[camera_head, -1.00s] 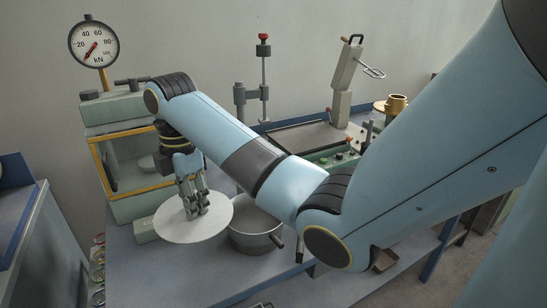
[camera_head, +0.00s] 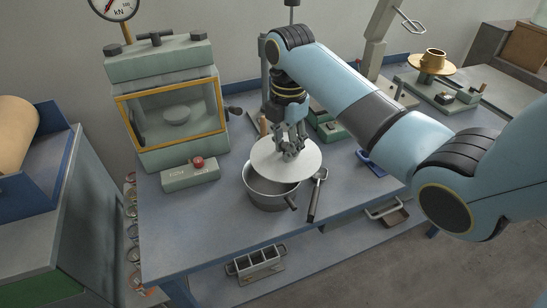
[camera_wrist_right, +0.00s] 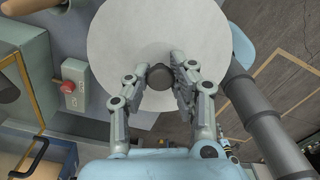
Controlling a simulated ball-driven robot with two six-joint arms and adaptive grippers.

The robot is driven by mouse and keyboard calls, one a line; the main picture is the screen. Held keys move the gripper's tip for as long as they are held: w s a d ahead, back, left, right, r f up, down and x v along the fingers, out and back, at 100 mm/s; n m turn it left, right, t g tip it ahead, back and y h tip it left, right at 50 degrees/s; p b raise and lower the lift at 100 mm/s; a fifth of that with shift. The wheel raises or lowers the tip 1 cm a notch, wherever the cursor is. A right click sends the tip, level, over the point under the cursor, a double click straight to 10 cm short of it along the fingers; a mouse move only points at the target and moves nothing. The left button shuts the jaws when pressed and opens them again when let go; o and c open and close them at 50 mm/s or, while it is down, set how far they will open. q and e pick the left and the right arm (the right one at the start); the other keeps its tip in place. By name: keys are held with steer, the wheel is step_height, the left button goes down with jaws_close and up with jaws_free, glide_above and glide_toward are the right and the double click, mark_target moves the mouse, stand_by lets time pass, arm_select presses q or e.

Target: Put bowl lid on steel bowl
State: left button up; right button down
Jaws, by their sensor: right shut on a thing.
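The bowl lid (camera_head: 270,159) is a flat white disc with a dark knob. My right gripper (camera_head: 290,154) is shut on the knob and holds the lid above the steel bowl (camera_head: 268,196). The lid sits over the back part of the bowl, with the bowl's front opening and wall still showing. In the right wrist view the lid (camera_wrist_right: 120,40) fills the top middle, and my right gripper (camera_wrist_right: 160,84) has its fingers on both sides of the dark knob (camera_wrist_right: 161,76). The bowl is hidden behind the lid there. My left gripper is in neither current view.
A green press with a yellow-framed window (camera_head: 170,112) stands left of the bowl. A box with a red button (camera_head: 191,173) is in front of it. A dark-handled tool (camera_head: 315,198) lies close to the bowl's right. The bench's front left (camera_head: 190,235) is clear.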

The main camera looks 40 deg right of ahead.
mark_target(273, 148)
steer(key=w+f, duration=0.1)
steer(key=w+a+f, duration=0.1)
steer(key=w, duration=0.1)
steer(key=shift+a, duration=0.2)
step_height(273, 148, down, 4)
arm_select(q)
steer(key=shift+w+r, duration=0.1)
steer(key=shift+w, duration=0.55)
steer(key=shift+s, duration=0.1)
arm_select(e)
steer(key=shift+f, duration=0.15)
steer(key=shift+f, duration=0.3)
steer(key=c, duration=1.1)
jaws_free()
steer(key=shift+c, duration=0.2)
